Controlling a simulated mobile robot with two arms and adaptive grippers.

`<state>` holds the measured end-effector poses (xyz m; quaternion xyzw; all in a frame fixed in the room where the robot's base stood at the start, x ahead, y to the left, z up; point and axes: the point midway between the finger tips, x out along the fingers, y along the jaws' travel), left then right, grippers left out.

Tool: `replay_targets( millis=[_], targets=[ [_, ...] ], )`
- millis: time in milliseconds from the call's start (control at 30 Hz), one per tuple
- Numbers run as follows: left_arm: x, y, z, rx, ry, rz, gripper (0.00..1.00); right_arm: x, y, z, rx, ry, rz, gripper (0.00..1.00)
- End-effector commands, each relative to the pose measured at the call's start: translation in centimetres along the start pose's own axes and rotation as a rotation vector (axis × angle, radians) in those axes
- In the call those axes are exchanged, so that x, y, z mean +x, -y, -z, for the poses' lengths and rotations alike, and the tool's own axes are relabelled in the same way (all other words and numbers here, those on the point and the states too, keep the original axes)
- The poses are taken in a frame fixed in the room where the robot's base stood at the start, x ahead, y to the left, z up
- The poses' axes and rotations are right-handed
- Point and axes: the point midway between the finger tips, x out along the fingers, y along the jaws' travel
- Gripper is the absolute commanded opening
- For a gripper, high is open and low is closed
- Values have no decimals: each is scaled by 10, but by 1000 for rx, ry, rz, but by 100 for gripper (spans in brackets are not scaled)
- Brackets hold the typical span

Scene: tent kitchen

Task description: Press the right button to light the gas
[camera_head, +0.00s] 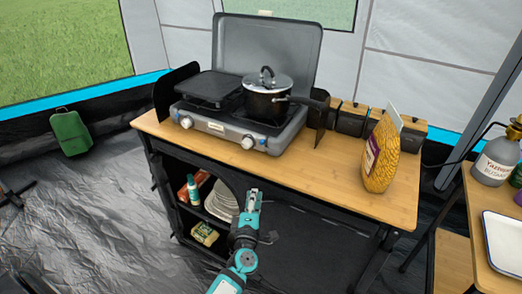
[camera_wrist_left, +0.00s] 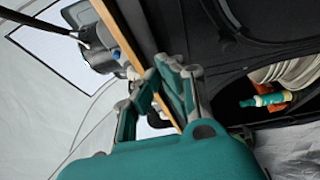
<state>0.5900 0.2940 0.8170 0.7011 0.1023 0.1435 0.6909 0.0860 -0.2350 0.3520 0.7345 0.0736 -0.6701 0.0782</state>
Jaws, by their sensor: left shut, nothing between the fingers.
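The grey two-burner gas stove (camera_head: 228,131) stands on the wooden counter. A small ignition button cannot be made out clearly. My left gripper (camera_head: 254,193) is shut and empty, pointing up in front of the counter, below the right knob and apart from it. In the left wrist view, the gripper (camera_wrist_left: 159,72) is by the counter edge, with part of the stove (camera_wrist_left: 103,60) beyond. My right gripper is not in view.
A lidded black pot (camera_head: 266,103) sits on the right burner. A yellow bag (camera_head: 381,156) and dark boxes are on the counter's right. The counter's front edge (camera_head: 300,178) lies between my gripper and the stove. Plates (camera_head: 222,202) and food sit on shelves below.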

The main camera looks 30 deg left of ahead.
Motion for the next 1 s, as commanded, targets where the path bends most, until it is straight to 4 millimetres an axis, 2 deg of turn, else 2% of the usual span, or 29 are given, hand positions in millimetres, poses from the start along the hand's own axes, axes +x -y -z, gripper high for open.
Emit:
replay_targets(
  millis=[33,100,200,333,500,800,1000],
  targets=[
    [7,-16,8,-87,-41,-44,0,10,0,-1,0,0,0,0],
    [14,-40,19,-199,-90,-93,0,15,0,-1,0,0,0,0],
    [18,-65,34,-331,-144,-147,0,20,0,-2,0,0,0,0],
    [21,-84,46,-440,-182,-189,0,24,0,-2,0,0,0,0],
    [21,-92,50,-481,-195,-203,0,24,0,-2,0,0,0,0],
    [22,-91,49,-477,-194,-202,0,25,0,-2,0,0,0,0],
    [37,-89,43,-476,-193,-204,0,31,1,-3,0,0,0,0]
  ],
)
